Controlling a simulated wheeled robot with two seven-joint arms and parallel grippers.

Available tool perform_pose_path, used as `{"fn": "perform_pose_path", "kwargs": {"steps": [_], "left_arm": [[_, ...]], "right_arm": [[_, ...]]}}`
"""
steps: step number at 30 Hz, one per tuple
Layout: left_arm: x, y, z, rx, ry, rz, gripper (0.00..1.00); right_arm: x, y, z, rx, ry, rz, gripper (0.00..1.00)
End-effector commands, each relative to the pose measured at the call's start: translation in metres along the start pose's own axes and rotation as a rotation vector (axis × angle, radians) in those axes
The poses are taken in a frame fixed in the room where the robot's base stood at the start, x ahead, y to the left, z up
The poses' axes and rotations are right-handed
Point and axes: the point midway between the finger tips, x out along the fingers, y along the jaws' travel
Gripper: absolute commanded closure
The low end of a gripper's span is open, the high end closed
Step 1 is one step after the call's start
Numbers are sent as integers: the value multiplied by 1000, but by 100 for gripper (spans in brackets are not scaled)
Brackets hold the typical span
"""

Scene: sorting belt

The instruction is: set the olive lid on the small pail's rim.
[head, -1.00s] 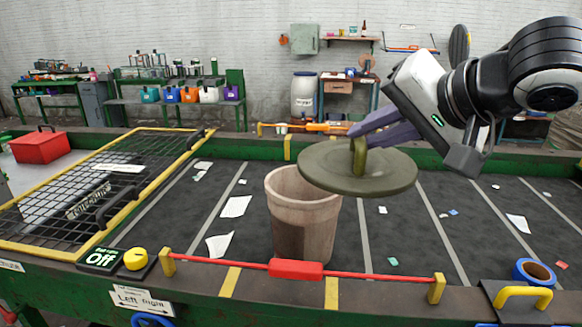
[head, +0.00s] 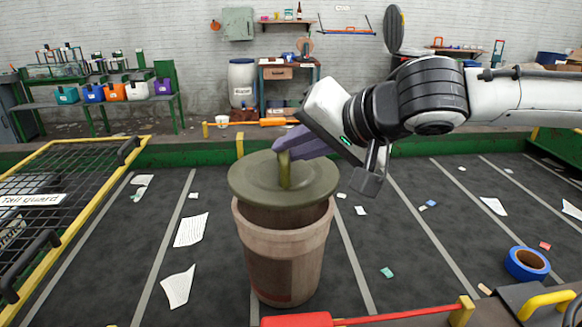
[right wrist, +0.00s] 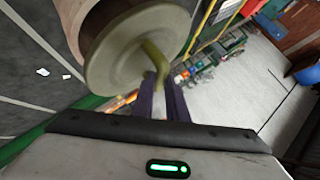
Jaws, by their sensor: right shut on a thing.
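The olive lid (head: 250,187) is a round disc with an upright handle (head: 285,172). My right gripper (head: 287,150) is shut on that handle with its purple fingers. The lid is over the small pail (head: 285,258), a brownish pail standing upright on the dark belt. Dark interior shows between the lid's front edge and the pail's rim, so the lid is above the front of the rim; I cannot tell whether it touches at the back. The right wrist view also shows the lid (right wrist: 122,62) in front of the pail (right wrist: 88,20). My left gripper is not in view.
Paper scraps (head: 191,230) lie on the belt (head: 400,250). A roll of blue tape (head: 526,263) is at the right. A red bar (head: 390,315) runs along the front edge, and a yellow-framed mesh guard (head: 60,200) stands at the left.

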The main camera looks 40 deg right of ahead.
Motion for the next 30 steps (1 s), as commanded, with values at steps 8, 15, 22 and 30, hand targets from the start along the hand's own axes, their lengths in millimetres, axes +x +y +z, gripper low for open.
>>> {"fn": "perform_pose_path", "kwargs": {"steps": [8, 15, 22, 30], "left_arm": [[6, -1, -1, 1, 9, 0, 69], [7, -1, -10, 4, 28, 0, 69], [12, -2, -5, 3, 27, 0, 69], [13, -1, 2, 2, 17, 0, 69]], "right_arm": [[16, 20, 16, 0, -1, 0, 100], [16, 20, 16, 0, -1, -1, 100], [20, 25, 20, 0, -1, -1, 100], [22, 27, 21, -1, -1, -1, 84]]}}
